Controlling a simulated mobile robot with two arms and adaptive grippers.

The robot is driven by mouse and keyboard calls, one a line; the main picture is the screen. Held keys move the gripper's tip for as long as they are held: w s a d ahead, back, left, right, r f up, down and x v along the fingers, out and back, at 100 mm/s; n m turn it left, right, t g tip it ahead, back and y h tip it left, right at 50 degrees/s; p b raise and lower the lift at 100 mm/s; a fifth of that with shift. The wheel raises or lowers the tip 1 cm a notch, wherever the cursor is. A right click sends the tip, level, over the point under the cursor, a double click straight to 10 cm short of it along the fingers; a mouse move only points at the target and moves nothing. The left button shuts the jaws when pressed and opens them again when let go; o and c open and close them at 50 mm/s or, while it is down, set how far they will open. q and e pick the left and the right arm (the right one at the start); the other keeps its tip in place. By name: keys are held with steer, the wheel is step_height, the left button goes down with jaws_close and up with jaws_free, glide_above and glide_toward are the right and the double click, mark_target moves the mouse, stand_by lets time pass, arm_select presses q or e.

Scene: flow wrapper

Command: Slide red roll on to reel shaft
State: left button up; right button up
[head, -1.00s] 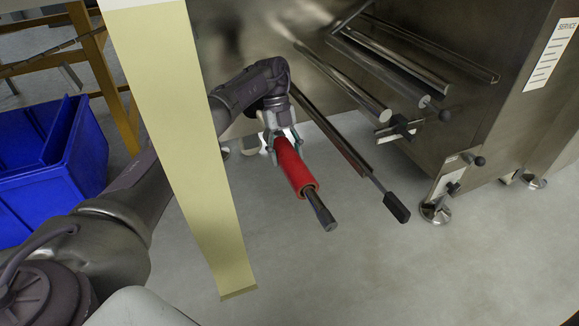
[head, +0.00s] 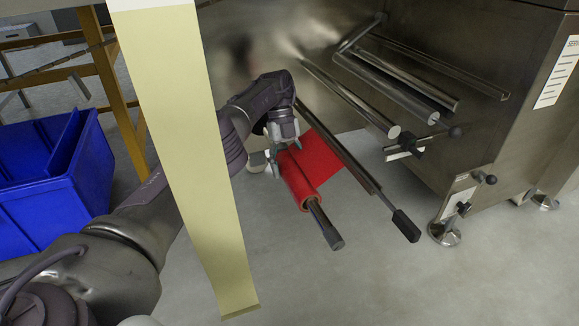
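The red roll (head: 297,182) is around the reel shaft (head: 325,225), whose dark end sticks out of the roll's near face. A flat red sheet (head: 320,152) spreads from the roll's right side up towards the neighbouring bar. My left gripper (head: 280,155) is at the roll's far end, with its fingers close to or touching the roll. The roll and my wrist partly hide the fingers, so I cannot tell how far they are closed. The far part of the shaft is hidden. My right gripper is out of view.
A thin bar with a black handle (head: 405,225) runs right of the roll. Metal rollers (head: 352,97) jut from the steel machine (head: 500,130). A cream post (head: 190,150) stands before my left arm. A blue bin (head: 55,180) is at left. Floor below the shaft is clear.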

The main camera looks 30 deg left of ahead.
arm_select(q)
steer(key=shift+o, duration=1.2)
step_height(320, 180, up, 10)
